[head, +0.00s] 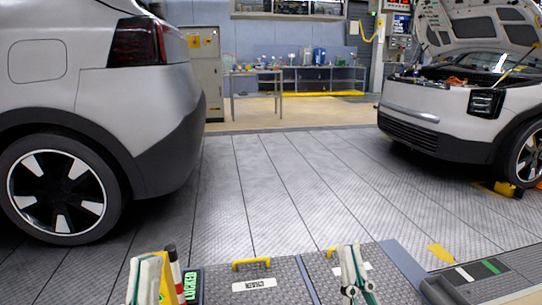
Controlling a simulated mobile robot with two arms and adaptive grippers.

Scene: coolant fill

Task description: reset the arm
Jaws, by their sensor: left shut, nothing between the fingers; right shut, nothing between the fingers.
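My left gripper (146,282) is at the bottom edge, left of centre, in the head view. Only a white and teal part of it shows; it is shut and empty. My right gripper (356,278) is at the bottom edge, right of centre, in front of the floor plates. It is shut and empty. The lower parts of both arms are out of the picture.
A silver car (150,90) stands at left; a white car (440,110) with its hood up stands at right. Floor hatches with yellow handles (252,264), a striped post (174,272) and a green "LOCKED" sign (193,287) are near. The middle floor is clear.

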